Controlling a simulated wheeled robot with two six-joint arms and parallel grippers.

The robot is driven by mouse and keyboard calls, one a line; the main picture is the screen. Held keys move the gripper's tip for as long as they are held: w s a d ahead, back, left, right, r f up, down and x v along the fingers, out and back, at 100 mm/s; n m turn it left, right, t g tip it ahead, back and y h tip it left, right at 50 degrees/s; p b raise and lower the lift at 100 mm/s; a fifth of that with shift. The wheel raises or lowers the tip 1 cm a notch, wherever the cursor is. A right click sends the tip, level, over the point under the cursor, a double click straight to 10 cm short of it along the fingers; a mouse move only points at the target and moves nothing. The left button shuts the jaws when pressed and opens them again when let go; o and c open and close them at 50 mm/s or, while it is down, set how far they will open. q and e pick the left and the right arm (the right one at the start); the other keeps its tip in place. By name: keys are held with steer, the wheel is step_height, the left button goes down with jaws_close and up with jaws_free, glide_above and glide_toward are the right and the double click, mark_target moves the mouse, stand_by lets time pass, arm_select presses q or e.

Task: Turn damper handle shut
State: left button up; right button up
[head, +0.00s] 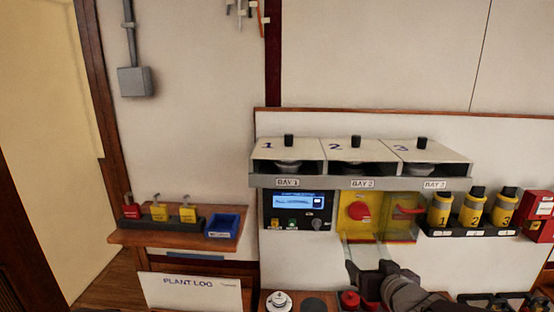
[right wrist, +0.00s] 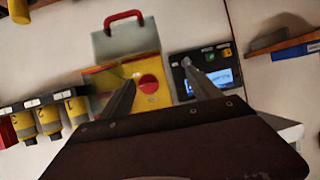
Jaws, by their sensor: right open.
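A yellow panel (head: 348,229) with a round red knob (head: 359,211) is set in the wall unit under the BAY 2 label. Right of the knob is a see-through cover (head: 401,230) with a red handle (head: 408,210). I cannot tell which red part is the damper handle. My right gripper (head: 367,264) is open and empty, below and in front of the panel. The right wrist view looks turned over; there the open fingers (right wrist: 160,88) point at the wall, with the knob (right wrist: 149,84) between them and apparently apart from them. My left gripper is not in view.
A control box with a blue display (head: 298,202) is left of the panel. Yellow canisters (head: 474,208) stand in a black rack to the right, beside a red box (head: 540,208). A wooden shelf (head: 150,238) holds a blue bin (head: 222,226). Several items stand below the panel.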

steer(key=s+a+f+g+b, duration=0.2)
steer(key=s+f+g, duration=0.1)
steer(key=f, duration=0.5)
steer(key=s+a+f+g+b, duration=0.1)
steer(key=s+a+f+g, duration=0.15)
steer(key=f, duration=0.45)
steer(key=s+f+g, duration=0.3)
steer(key=s, duration=0.4)
steer(key=s+f+g, duration=0.3)
steer(key=s+f, duration=0.1)
steer(key=s, duration=0.3)
steer(key=shift+f, duration=0.25)
steer(key=shift+a+g, duration=0.1)
steer(key=shift+g, duration=0.15)
